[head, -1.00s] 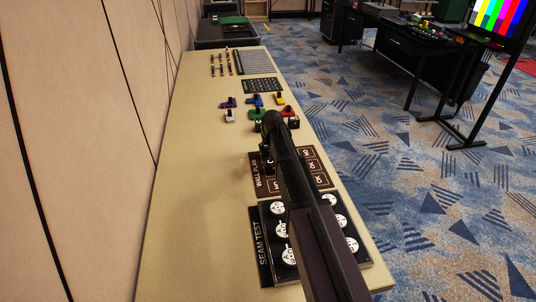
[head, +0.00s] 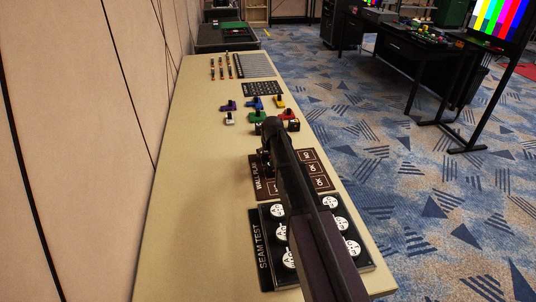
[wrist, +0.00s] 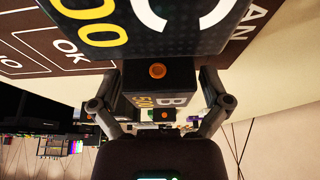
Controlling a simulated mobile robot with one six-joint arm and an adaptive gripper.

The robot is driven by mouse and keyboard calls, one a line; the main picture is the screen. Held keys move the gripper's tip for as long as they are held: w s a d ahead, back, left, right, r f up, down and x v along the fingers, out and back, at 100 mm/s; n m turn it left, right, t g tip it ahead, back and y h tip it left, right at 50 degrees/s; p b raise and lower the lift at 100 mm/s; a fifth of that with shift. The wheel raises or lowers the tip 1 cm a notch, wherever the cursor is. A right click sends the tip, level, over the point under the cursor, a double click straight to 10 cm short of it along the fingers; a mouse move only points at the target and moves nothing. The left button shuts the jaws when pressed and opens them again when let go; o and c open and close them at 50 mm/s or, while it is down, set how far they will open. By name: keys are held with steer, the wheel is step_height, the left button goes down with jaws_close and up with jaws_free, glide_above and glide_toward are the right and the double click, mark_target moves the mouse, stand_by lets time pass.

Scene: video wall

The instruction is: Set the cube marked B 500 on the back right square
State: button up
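In the wrist view, whose picture is upside down, a black cube marked B with yellow digits (wrist: 160,101) sits between my fingers. My gripper (wrist: 160,72) looks closed on its two sides. An orange dot shows on another face. A much larger black face marked C with yellow digits (wrist: 135,25) fills the top of that view, close to the camera. The brown WALL PLAN board (head: 257,176) lies on the table. Its back right square (head: 305,156) shows clear in the head view.
The black SEAM TEST tray (head: 260,245) with white round pieces lies nearer. Coloured pieces, such as the green one (head: 257,116), and a dark cube (head: 293,126) stand beyond the board. A wall (head: 80,120) rises on the left. The table's left strip is clear.

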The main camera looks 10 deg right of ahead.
steer(key=shift+r, duration=0.1)
stand_by(0.3)
steer(key=p+v, duration=1.1)
steer(key=v, duration=0.1)
stand_by(0.6)
steer(key=shift+r, duration=0.1)
stand_by(0.4)
steer(key=s+f+g, duration=0.1)
steer(key=s+g, duration=0.3)
steer(key=s, duration=2.3)
steer(key=shift+s+f+g, duration=0.2)
steer(key=shift+s+g, duration=0.1)
